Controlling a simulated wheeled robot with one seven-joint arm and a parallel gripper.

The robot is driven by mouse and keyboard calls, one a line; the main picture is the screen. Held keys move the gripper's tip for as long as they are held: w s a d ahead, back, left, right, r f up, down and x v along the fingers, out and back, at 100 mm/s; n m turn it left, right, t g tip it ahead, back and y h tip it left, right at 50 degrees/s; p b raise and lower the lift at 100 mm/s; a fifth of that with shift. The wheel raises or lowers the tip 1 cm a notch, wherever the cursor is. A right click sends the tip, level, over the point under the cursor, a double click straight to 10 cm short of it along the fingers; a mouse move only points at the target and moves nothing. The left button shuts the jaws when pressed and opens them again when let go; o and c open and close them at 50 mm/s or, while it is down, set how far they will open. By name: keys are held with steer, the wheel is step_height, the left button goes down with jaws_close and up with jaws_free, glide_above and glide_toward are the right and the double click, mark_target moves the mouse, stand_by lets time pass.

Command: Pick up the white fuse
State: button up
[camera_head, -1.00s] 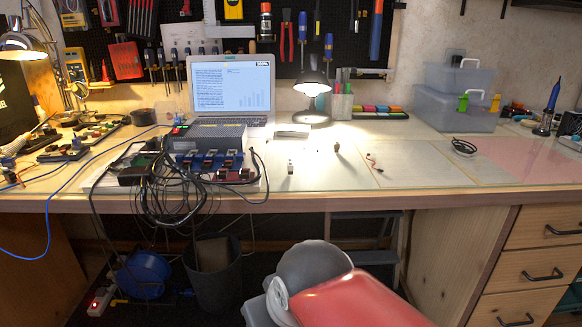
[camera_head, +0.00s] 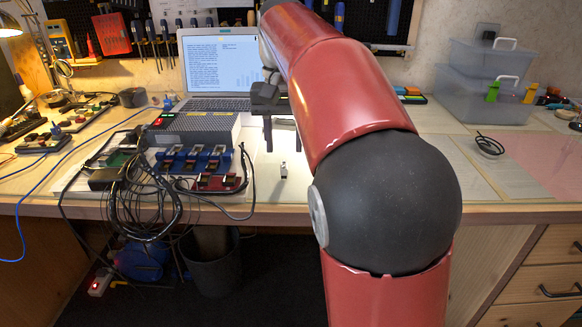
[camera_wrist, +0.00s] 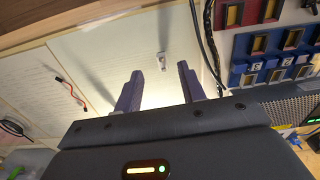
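The small white fuse (camera_head: 283,171) stands on the bench top, right of the blue and red module blocks. It also shows in the wrist view (camera_wrist: 162,61), just beyond the gap between the fingertips. My gripper (camera_head: 282,150) points down above the bench, by the fuse. In the wrist view my gripper (camera_wrist: 160,71) has its two fingers spread apart with nothing between them. No contact with the fuse shows.
A board with blue and red modules (camera_head: 195,158) and looped black cables (camera_head: 145,205) lies left of the fuse. An open laptop (camera_head: 218,68) stands behind. A thin red and black wire (camera_wrist: 70,90) and a black cable coil (camera_head: 488,146) lie on the bench to the right.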

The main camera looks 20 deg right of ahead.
mark_target(283, 166)
step_height(283, 166, down, 7)
steer(key=shift+a+r+b, duration=0.1)
steer(key=shift+r+b, duration=0.1)
steer(key=shift+b, duration=0.35)
jaws_close()
